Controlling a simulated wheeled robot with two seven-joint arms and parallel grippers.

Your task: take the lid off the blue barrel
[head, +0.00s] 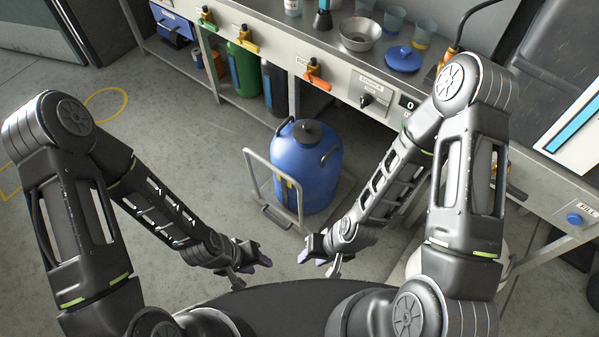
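A grey metal frame (258,200) stands at the barrel's left front. Behind is a bench (335,62) with a steel bowl (359,34), cups and a blue disc (403,58). Green (243,70) and black (273,86) containers stand under it. The floor to the left is clear.

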